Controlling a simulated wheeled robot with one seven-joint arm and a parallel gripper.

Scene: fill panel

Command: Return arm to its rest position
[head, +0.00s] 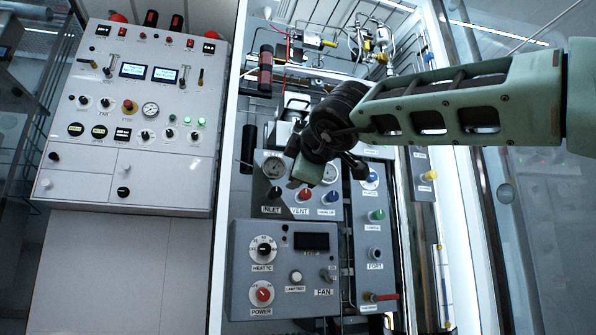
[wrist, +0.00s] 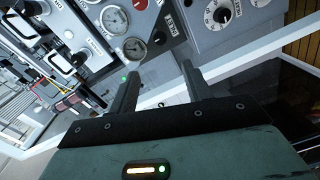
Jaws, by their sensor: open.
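My gripper (wrist: 158,95) shows in the wrist view with its two dark fingers apart and nothing between them. In the head view my green arm reaches in from the right, and its dark wrist hangs in front of the grey fill panel (head: 240,232). The wrist covers part of the panel above the red vent knob (head: 304,194). I cannot tell how far the fingers are from the panel.
A white control console (head: 130,130) with screens, buttons and a gauge stands at the left. Pipes and valves (head: 340,45) fill the back of the cabinet. A heat knob (head: 263,249) and a red power knob (head: 263,293) sit low on the panel. Cabinet frame edges (head: 470,200) run at the right.

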